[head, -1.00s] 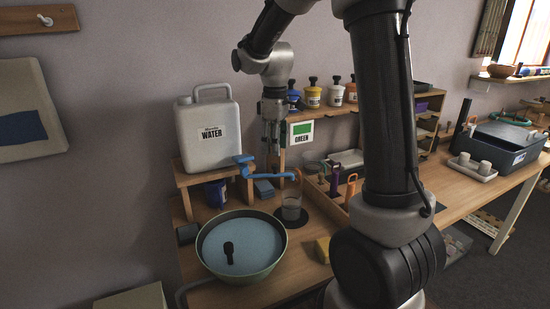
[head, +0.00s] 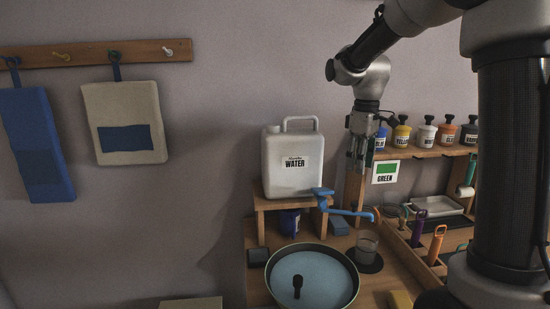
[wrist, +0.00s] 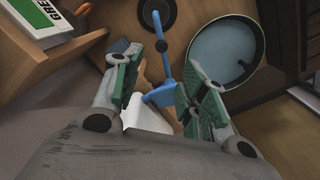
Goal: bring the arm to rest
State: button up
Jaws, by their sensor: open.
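My gripper (head: 361,153) hangs pointing down in the head view, between the white water jug and the green label card. In the wrist view my gripper (wrist: 160,92) shows two fingers with green pads spread apart, with nothing held between them. The blue tap (wrist: 165,75) shows beyond the fingers, below the gripper. My arm reaches in from the upper right of the head view.
The water jug (head: 292,163) stands on a wooden stand left of the gripper. A basin of blue water (head: 352,289) and a glass (head: 366,246) stand below. Several paint bottles line the shelf (head: 430,151) at right. Bare wall lies left of the jug.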

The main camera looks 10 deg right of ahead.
jog(key=s+d+r+m+t, duration=0.1)
jog(key=s+m, duration=0.3)
jog(key=s, duration=0.8)
jog(key=s+d+r+m+t, duration=0.1)
jog(key=s+d+m+t, duration=0.1)
jog(key=s, duration=1.1)
jog(key=shift+s+m+t, duration=0.25)
jog(key=shift+m+t, duration=0.45)
jog(key=shift+m, duration=0.4)
